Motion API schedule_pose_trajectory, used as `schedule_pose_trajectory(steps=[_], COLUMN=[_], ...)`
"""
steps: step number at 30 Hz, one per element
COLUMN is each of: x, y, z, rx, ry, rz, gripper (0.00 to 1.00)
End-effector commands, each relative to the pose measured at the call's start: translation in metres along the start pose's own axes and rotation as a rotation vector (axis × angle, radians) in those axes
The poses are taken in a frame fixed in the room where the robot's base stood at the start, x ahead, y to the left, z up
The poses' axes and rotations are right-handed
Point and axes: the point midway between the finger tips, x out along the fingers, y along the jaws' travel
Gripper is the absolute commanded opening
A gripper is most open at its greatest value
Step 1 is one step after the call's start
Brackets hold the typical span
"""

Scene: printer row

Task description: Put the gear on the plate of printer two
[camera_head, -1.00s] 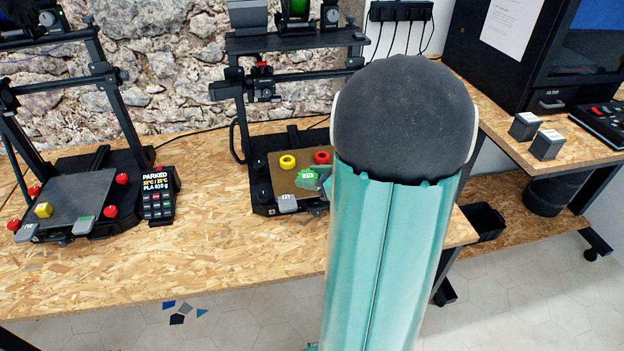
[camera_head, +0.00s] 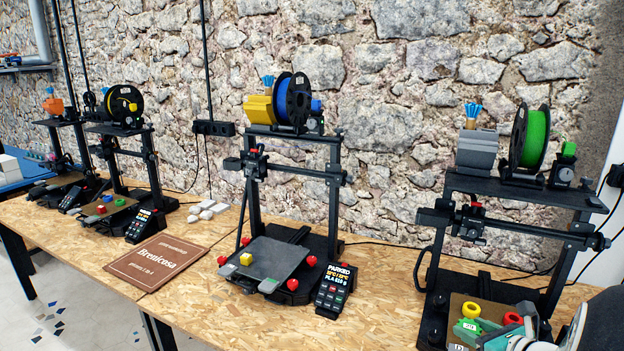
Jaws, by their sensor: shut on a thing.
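My gripper (camera_head: 488,334) is low at the lower right, at the plate (camera_head: 458,302) of the rightmost printer, partly cut off by the frame edge. A green toothed piece with a pale label, which looks like the gear (camera_head: 467,325), is at its fingertips. The jaws are shut on it; whether it still touches the plate is unclear. Printer numbers are too small to read.
Red knobs (camera_head: 292,284) ring the middle plate. A display (camera_head: 334,290) reading PARKED stands to its right. A yellow ring (camera_head: 471,310) and a red ring (camera_head: 513,318) lie by my gripper. A brown sign (camera_head: 158,262) lies left of the middle printer. More printers stand farther left.

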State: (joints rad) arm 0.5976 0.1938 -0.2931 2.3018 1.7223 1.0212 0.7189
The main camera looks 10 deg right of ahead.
Motion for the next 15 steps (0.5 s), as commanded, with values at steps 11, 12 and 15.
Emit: schedule_pose_trajectory(steps=[11,12,15], x=[0.102,0.111,0.130], y=[0.106,0.118,0.151], z=[0.025,0.025,0.026], rx=[-0.017,-0.018,-0.023], ry=[0.002,0.003,0.004], rz=[0.048,0.053,0.063], gripper=[0.24,0.24,0.24])
